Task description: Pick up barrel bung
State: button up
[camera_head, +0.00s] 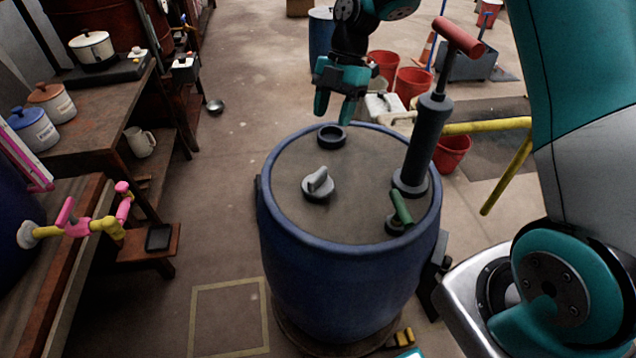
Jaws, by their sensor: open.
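The barrel bung (318,185), a grey round plug with a raised light grip, sits on the top of the blue barrel (320,290), left of the lid's middle. A dark ring-shaped collar (331,141) is on the far part of the lid. My gripper (333,117), dark with teal fingers, points down above and near the far edge of the barrel, beyond the bung in the picture. Its two fingers are apart and nothing shows between them. The gripper and the bung are clearly apart.
A tall grey pump with a red T-handle (459,36) rises from the lid's right side. A green-handled tap (401,207) stands in front of it. Red buckets (413,84) and a yellow rail (485,126) are behind. Wooden benches with pots (92,47) line the left.

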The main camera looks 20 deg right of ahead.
jog(key=p, duration=0.1)
send_over(318, 174)
jog(key=w+d, duration=0.1)
jog(key=d, duration=0.1)
jog(key=f, duration=0.8)
jog(key=shift+a, duration=0.2)
jog(key=shift+p+x, duration=0.9)
jog(key=shift+x, duration=2.05)
jog(key=shift+w+d+f, duration=0.1)
jog(key=shift+w, duration=0.05)
grip_shut()
